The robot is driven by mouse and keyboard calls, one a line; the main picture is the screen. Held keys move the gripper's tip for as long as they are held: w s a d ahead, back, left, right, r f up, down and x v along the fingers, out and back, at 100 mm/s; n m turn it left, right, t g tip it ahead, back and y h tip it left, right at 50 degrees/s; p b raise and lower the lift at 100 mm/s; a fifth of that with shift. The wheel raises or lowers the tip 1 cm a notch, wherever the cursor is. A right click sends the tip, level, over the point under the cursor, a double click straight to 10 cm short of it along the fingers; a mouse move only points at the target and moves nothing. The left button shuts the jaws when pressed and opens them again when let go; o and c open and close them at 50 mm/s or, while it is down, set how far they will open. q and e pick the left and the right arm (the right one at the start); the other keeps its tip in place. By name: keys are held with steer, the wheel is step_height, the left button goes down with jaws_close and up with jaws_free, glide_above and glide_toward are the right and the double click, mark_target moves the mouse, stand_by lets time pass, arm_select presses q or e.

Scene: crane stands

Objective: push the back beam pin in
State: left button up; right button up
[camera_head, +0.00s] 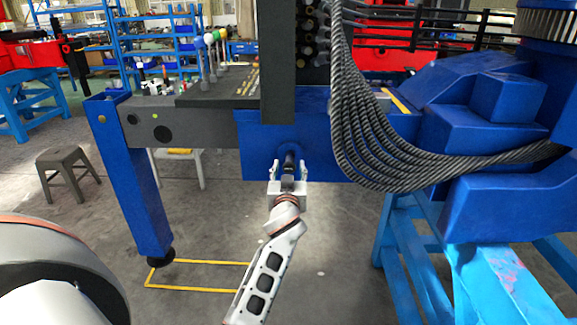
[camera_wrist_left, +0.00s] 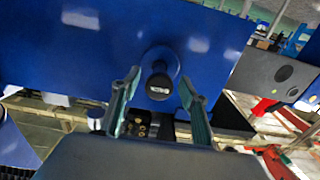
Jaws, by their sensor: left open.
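The beam pin (camera_head: 289,160) is a dark round pin sticking out of the blue beam housing (camera_head: 255,142). In the left wrist view the pin (camera_wrist_left: 159,84) shows its round black end with a pale label, set in a round blue collar on the blue face (camera_wrist_left: 90,45). My left gripper (camera_head: 288,170) is in front of the pin, fingers pointing at it. In the left wrist view the left gripper (camera_wrist_left: 156,92) is open, one finger on each side of the pin's end. I cannot tell whether the fingers touch the pin. My right gripper is not in view.
A grey beam (camera_head: 190,134) runs left from the housing to a blue outrigger leg (camera_head: 133,180). Black hoses (camera_head: 375,140) hang to the right of the pin. A light-blue stand (camera_head: 480,280) is at the lower right. A stool (camera_head: 66,170) stands at left. The floor below is clear.

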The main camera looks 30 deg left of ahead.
mark_target(290, 158)
arm_select(q)
jaws_close()
steer(key=x, duration=0.1)
steer(key=b+x, duration=0.1)
steer(key=x, duration=0.2)
steer(key=shift+w+a+r, duration=0.2)
steer(key=shift+w+r, duration=0.05)
steer(key=shift+c, duration=1.4)
jaws_free()
steer(key=shift+o, duration=1.4)
steer(key=shift+w+f, duration=0.2)
steer(key=shift+w, duration=0.05)
steer(key=shift+s, duration=0.1)
steer(key=shift+r, duration=0.15)
